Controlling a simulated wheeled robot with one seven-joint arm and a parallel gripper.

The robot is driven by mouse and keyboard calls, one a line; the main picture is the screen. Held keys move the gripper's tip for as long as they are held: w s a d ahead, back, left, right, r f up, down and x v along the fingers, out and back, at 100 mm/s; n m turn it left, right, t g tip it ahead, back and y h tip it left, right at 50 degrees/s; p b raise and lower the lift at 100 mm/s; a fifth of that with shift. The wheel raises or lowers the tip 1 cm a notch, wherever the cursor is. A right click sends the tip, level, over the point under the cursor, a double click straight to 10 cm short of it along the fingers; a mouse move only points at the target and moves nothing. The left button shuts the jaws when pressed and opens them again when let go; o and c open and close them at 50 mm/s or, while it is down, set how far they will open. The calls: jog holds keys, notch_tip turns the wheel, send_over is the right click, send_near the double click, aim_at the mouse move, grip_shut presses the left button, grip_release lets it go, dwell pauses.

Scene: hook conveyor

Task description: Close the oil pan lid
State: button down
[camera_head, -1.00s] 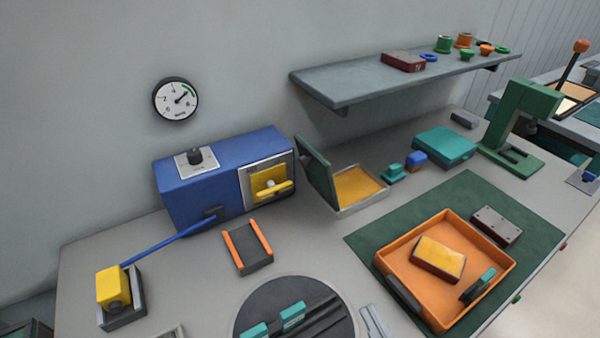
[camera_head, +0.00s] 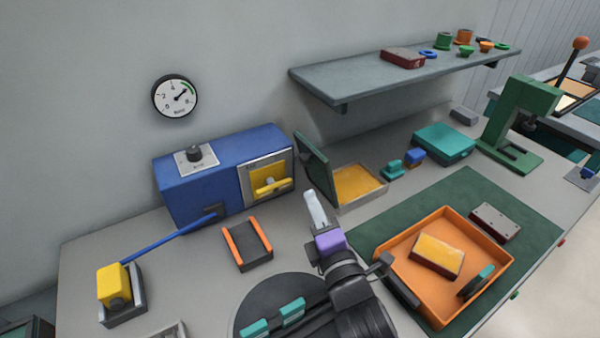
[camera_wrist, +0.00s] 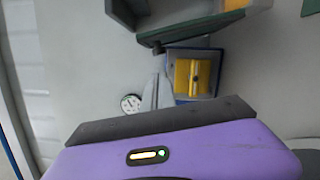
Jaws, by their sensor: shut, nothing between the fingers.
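The oil pan (camera_head: 377,196) is a shallow grey tray with a yellow inside, at the middle of the bench in the head view. Its dark green lid (camera_head: 314,168) is open, standing nearly upright along the pan's left side. My gripper (camera_head: 313,200) points up the picture with pale fingers close together and a purple hand, in front of the pan and lid. It appears empty.
A blue machine (camera_head: 205,187) with a yellow knob stands left of the lid. A grey shelf (camera_head: 400,72) overhangs behind. Small teal and blue pieces (camera_head: 394,169) lie right of the pan. An orange tray (camera_head: 452,219) is front right; a dark turntable (camera_head: 262,305) is in front.

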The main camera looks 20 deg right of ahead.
jog(key=w+p, duration=0.1)
jog(key=w, duration=0.9)
jog(key=shift+a+r+p, duration=0.15)
jog(key=shift+r+p, duration=0.15)
